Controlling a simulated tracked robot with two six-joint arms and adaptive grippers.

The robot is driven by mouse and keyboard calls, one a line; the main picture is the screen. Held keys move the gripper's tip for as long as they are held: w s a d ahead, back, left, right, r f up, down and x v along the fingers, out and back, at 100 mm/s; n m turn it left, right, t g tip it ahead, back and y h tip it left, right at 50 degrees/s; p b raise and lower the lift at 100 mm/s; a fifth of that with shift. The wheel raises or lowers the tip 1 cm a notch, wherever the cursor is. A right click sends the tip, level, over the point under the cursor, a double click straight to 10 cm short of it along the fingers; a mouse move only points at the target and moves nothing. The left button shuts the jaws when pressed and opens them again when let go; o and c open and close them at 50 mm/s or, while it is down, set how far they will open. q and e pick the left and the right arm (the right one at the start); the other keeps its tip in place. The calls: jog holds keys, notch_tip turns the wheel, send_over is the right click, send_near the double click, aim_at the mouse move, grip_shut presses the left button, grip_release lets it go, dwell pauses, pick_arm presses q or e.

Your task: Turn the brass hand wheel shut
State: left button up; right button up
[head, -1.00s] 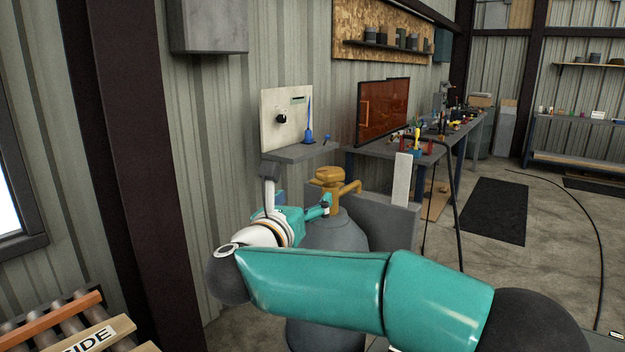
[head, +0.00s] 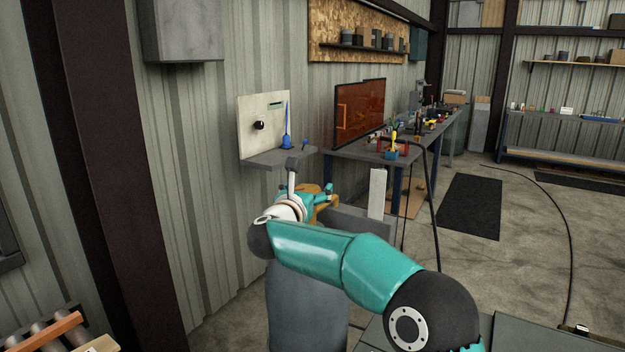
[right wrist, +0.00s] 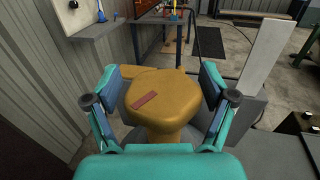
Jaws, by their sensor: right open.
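The brass hand wheel (right wrist: 165,95) shows large in the right wrist view as a rounded yellow-brown knob with a short red mark on top. It sits on a brass neck. In the head view only bits of the brass (head: 326,213) show past my gripper and wrist. The grey cylinder (head: 305,305) stands below it. My right gripper (right wrist: 160,82) is open, with one teal finger on each side of the wheel. I cannot tell whether either finger touches it. In the head view my right gripper (head: 325,191) is partly hidden. My left gripper is not in view.
A grey shelf (head: 270,158) with a blue bottle (head: 287,128) juts from the wall behind. A pale upright board (head: 377,193) stands right of the wheel. A workbench (head: 440,130) runs along the back wall. Open floor with a dark mat (head: 470,205) lies to the right.

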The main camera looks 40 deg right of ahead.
jog(key=shift+w+d, duration=0.35)
jog(key=shift+d, duration=0.15)
